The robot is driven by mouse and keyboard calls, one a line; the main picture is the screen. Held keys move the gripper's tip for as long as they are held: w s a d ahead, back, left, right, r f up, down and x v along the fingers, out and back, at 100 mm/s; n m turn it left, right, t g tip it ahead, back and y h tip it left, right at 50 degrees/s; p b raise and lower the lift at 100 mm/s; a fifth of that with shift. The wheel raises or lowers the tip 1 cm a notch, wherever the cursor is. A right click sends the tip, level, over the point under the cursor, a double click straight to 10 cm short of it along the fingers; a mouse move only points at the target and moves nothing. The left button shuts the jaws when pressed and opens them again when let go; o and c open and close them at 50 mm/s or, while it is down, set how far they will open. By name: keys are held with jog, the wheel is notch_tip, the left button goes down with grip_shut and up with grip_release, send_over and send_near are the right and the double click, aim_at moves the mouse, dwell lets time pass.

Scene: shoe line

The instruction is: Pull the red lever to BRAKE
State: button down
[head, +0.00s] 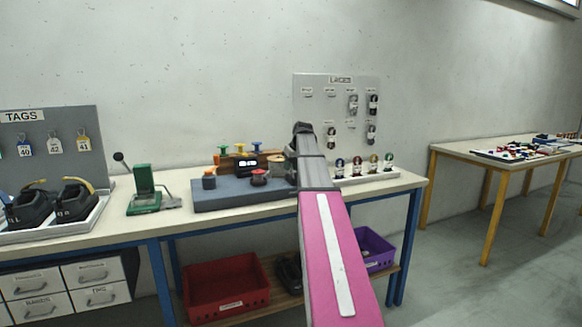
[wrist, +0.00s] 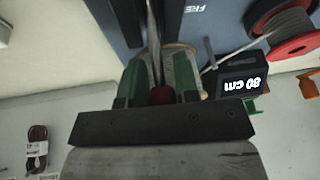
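The red knob (wrist: 162,95) of the lever shows in the wrist view between the two green fingers of my gripper (wrist: 160,88). The lever's metal shaft (wrist: 153,42) runs up from the knob between two dark uprights. White letters "FRE" (wrist: 201,7) are on the blue-grey board beside it; the rest of the word is cut off. The fingers are close on both sides of the knob, and I cannot tell if they press on it. In the head view my arm hides the lever and gripper at the right end of the blue-grey board (head: 225,195).
A black display reading "80 cm" (wrist: 243,83) and a red spool with grey cord (wrist: 292,35) are close to the right of my gripper in the wrist view. In the head view, a green press (head: 145,190) stands left of the board.

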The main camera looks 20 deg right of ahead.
jog(key=shift+s, duration=0.15)
jog(key=shift+s+r+t, duration=0.25)
jog(key=shift+s+t, duration=0.75)
jog(key=shift+t, duration=0.5)
jog(key=t, duration=0.1)
jog(key=s+t, duration=0.1)
jog(key=shift+s+r+t, duration=0.1)
jog(key=shift+s+t, duration=0.2)
jog(key=shift+t, duration=0.1)
jog(key=s+t, duration=0.1)
jog(key=t, duration=0.2)
jog(key=shift+s+n+y, duration=0.3)
jog(key=shift+s+n, duration=0.1)
jog(key=shift+s+d+f+t, duration=0.1)
jog(key=shift+s+f+t, duration=0.15)
jog(key=shift+t, duration=0.5)
jog(key=shift+s+f+t, duration=0.1)
jog(key=shift+s+t, duration=0.25)
jog(key=shift+t, duration=0.4)
jog(key=shift+y, duration=0.3)
jog(key=c, duration=0.9)
grip_release()
jog(key=shift+s, duration=0.1)
